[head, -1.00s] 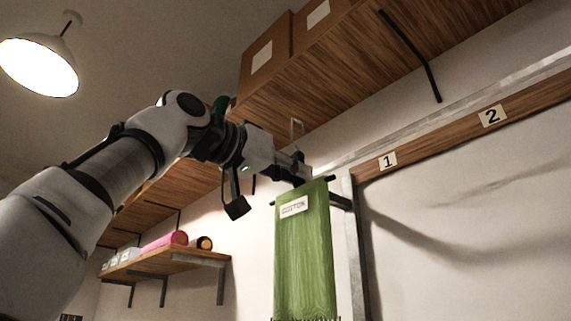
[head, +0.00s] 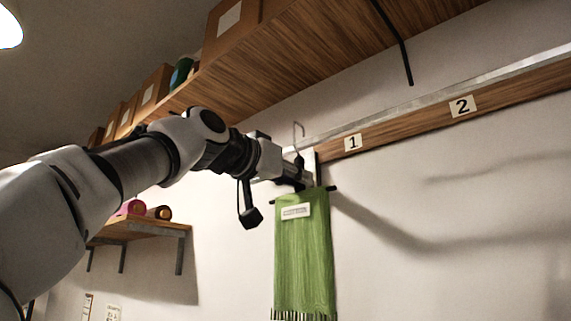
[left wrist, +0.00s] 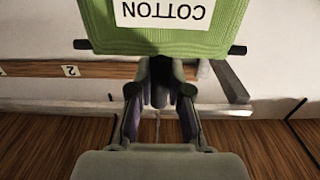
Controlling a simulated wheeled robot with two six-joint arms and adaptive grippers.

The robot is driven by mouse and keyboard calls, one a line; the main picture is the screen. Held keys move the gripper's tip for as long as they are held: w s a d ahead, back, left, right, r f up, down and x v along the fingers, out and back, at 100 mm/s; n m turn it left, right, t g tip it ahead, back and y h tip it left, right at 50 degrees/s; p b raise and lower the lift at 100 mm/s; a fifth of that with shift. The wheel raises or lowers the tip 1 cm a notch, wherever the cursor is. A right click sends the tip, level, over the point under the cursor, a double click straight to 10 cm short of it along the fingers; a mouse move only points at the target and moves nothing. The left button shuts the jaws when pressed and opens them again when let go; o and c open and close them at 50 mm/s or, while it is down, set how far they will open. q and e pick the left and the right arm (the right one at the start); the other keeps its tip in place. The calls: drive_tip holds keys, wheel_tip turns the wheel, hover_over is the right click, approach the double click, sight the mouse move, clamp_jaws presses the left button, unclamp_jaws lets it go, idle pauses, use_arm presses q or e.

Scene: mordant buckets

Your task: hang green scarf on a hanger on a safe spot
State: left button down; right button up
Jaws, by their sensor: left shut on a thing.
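My left gripper (head: 300,176) is shut on a dark hanger (head: 333,188), at its middle just under the hook. The hook points up above the fingers. The green scarf (head: 304,255) hangs upright over the hanger bar, with a white label and a fringed lower end. In the left wrist view the scarf (left wrist: 218,40) shows upside down with its label reading "COTTON", and the hanger (left wrist: 238,50) sticks out both sides. A metal rail (head: 400,117) runs along a wooden board (head: 400,132); the hook appears apart from it, left of tag 1. My right gripper is out of view.
Tags 1 (head: 353,143) and 2 (head: 462,106) sit on the board. A wooden shelf (head: 310,60) with boxes (head: 228,22) overhangs above, with a dark bracket (head: 395,40). A lower shelf (head: 140,230) holds rolls at left. The wall below the rail is clear at right.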

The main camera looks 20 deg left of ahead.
use_arm(q)
drive_tip(key=shift+x, duration=0.8)
drive_tip(key=shift+w+f+b, duration=0.35)
drive_tip(key=shift+w+f, duration=0.15)
drive_tip(key=shift+f, duration=0.2)
drive_tip(key=shift+d+f+b, duration=0.1)
drive_tip(key=shift+f+b, duration=0.25)
drive_tip(key=shift+f, duration=0.05)
drive_tip(key=shift+s, duration=0.15)
drive_tip(key=c, duration=1)
unclamp_jaws()
